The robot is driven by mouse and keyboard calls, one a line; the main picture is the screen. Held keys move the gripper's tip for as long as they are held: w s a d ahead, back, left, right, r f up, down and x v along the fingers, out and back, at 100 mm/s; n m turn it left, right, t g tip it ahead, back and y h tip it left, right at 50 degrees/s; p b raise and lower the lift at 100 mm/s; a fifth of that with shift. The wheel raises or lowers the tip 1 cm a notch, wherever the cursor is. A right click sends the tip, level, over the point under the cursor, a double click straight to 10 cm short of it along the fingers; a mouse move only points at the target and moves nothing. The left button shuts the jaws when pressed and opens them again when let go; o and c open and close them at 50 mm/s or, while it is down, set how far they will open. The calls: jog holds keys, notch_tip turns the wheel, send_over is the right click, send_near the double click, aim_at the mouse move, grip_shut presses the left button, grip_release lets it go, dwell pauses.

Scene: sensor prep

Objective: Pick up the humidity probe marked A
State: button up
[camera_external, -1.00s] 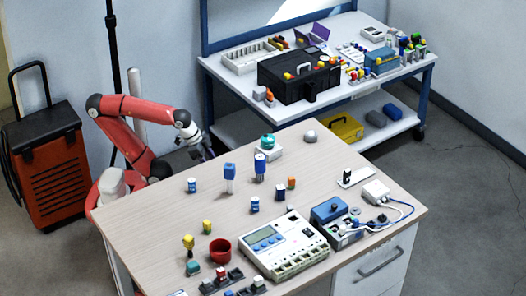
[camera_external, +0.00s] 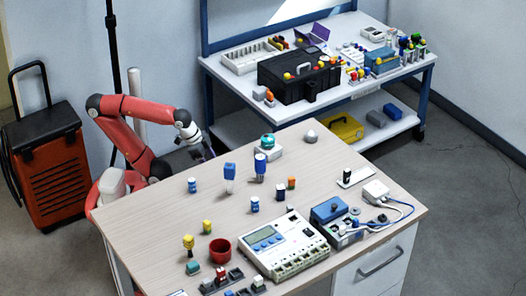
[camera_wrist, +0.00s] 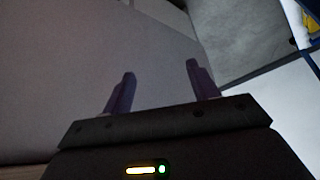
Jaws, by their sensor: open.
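Several small probe-like items stand on the wooden table (camera_external: 150,218). Two taller ones with blue tops, a left one (camera_external: 229,172) and a right one (camera_external: 260,166), stand near the table's middle. Shorter blue-and-white ones stand at the left (camera_external: 192,185) and nearer the front (camera_external: 255,204). The markings are too small to read, so I cannot tell which is marked A. My gripper (camera_external: 208,153) is at the far left edge of the table, apart from these items. In the wrist view my gripper (camera_wrist: 160,72) is open, with nothing between its fingers, and no probe shows there.
A red cup (camera_external: 220,250), yellow-topped items (camera_external: 188,242), a white meter box (camera_external: 284,246) and a blue box (camera_external: 329,210) with cables occupy the front and right. A teal dome on a white base (camera_external: 267,146) stands near the back. The table's left part is mostly clear.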

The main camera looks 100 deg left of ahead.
notch_tip(320, 180, up, 31)
jog(key=g+p, duration=0.1)
jog(key=p, duration=0.1)
send_over(259, 157)
jog(key=s, duration=0.1)
jog(key=shift+s+d+f+m, duration=0.15)
jog(key=shift+f+m, duration=0.15)
jog(key=shift+f, duration=0.6)
notch_tip(259, 157, down, 4)
jog(key=x, duration=0.2)
jog(key=b+x, duration=0.1)
jog(key=x, duration=0.5)
jog(key=shift+s+a+f, duration=0.15)
jog(key=shift+s+a, duration=0.1)
jog(key=shift+s, duration=0.1)
jog(key=c, duration=1.1)
